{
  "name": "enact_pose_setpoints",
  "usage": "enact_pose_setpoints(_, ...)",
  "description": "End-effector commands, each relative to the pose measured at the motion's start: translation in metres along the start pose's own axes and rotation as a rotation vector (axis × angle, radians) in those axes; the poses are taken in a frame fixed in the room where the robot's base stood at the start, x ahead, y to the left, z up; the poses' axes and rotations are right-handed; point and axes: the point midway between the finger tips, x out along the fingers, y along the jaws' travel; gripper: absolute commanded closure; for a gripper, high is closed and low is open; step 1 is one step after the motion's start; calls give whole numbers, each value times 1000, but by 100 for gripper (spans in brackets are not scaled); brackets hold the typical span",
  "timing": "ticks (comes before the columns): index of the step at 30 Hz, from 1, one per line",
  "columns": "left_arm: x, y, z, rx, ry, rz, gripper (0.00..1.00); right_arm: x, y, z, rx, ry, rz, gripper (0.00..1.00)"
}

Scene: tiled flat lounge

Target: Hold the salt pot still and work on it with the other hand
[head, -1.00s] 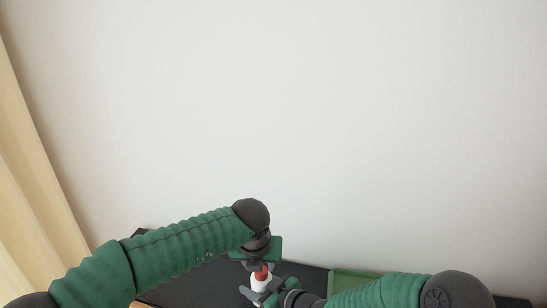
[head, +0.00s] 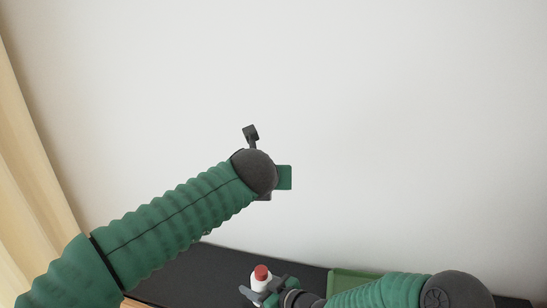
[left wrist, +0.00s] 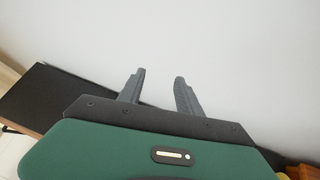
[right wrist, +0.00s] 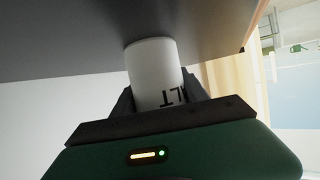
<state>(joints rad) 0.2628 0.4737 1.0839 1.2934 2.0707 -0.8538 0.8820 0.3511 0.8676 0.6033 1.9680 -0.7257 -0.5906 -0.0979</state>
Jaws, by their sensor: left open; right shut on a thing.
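The salt pot is a white cylinder with a red top (head: 261,273), low in the middle of the head view. My right gripper (head: 262,290) is shut around its body. In the right wrist view the white salt pot (right wrist: 154,75) sits between the fingers, with part of its dark lettering showing. My left gripper is raised well above and apart from the pot, its fingers mostly hidden behind its own wrist in the head view. In the left wrist view the left gripper (left wrist: 160,88) is open, with nothing between its fingers.
The black table top (head: 210,270) runs along the pale wall. A green tray or box (head: 345,280) stands on it right of the pot, partly hidden by my right arm. A cream curtain (head: 30,190) hangs at the left. The space around my left gripper is clear.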

Motion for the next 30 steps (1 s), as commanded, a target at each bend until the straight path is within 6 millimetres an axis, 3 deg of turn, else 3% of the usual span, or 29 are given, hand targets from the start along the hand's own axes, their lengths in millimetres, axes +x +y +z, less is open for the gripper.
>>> enact_pose_setpoints(3, -6, -6, 25, 4, -83, -15, 59, 0, 0, 0, 0, 1, 0, 94)
enact_pose_setpoints(9, -12, -11, 51, 11, -169, -32, 59, 0, 0, 0, 0, 1, 0, 94)
enact_pose_setpoints(22, -14, -12, 56, 12, -185, -36, 59, 0, 0, 0, 0, 1, 0, 94)
enact_pose_setpoints(23, -14, -12, 56, 12, -185, -36, 59, 0, 0, 0, 0, 1, 0, 45)
enact_pose_setpoints(28, -14, -12, 56, 12, -184, -36, 59, 0, 0, 0, 0, 1, 0, 23)
enact_pose_setpoints(30, -14, -12, 56, 12, -184, -36, 59, 0, 0, 0, 0, 1, 0, 23)
